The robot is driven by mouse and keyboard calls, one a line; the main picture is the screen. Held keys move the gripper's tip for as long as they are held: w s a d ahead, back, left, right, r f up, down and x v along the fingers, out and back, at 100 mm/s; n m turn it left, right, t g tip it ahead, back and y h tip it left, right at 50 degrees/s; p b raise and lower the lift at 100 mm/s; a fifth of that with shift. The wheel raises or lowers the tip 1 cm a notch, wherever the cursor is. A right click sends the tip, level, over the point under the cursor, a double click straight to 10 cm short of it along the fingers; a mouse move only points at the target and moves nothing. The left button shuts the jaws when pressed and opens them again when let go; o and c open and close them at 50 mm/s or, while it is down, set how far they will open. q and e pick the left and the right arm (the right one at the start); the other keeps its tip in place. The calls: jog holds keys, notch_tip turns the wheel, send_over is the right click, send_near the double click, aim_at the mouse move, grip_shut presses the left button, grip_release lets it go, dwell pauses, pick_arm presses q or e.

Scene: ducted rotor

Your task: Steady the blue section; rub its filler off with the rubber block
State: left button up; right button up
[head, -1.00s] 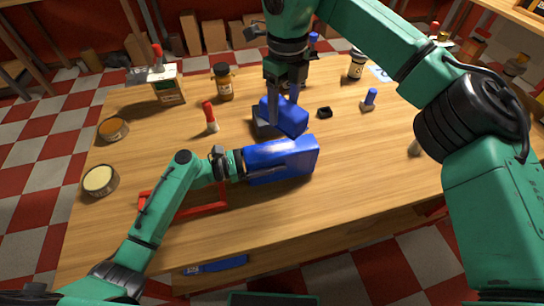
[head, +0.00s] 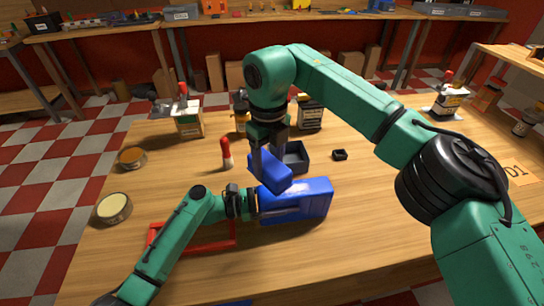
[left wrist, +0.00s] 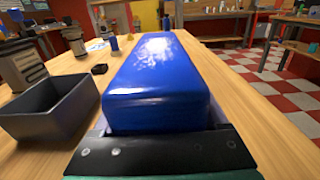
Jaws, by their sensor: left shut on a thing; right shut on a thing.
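The blue section (head: 305,202) is a large glossy block lying at the front middle of the table. It also fills the middle of the left wrist view (left wrist: 155,75). My left gripper (head: 254,203) is shut on its left end. My right gripper (head: 270,160) points down and is shut on a smaller blue block (head: 268,172), apparently the rubber block. That block is tilted, just behind the blue section's left part; whether they touch I cannot tell. I cannot make out any filler on the visible faces.
An open dark tray (head: 294,158) stands just behind the blocks. A red frame (head: 194,237) lies by my left arm. A red-topped stick (head: 226,153), a small black piece (head: 339,154), two round tins and several bottles stand around. The table's right front is clear.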

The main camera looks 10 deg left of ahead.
jog(key=shift+f, duration=1.95)
notch_tip(320, 180, down, 2)
jog(key=shift+f, duration=0.15)
jog(key=shift+w+d, duration=0.25)
jog(key=shift+d, duration=0.45)
jog(key=shift+c, duration=0.6)
jog(key=shift+w+d, duration=0.4)
jog(key=shift+d, duration=0.95)
jog(key=shift+w+d, duration=0.45)
jog(key=shift+d, duration=0.85)
jog(key=shift+w+d, duration=0.4)
jog(key=shift+d, duration=0.95)
jog(key=shift+s+a, duration=0.5)
jog(key=shift+a, duration=1.1)
jog(key=shift+s+a, duration=0.55)
jog(key=shift+a, duration=1.1)
jog(key=shift+s+a, duration=0.5)
jog(key=shift+a, duration=1.1)
jog(key=shift+d+r, duration=0.1)
jog(key=shift+r, duration=4.1)
pick_arm(q)
jog(key=o, duration=1.4)
jog(key=shift+o, duration=0.2)
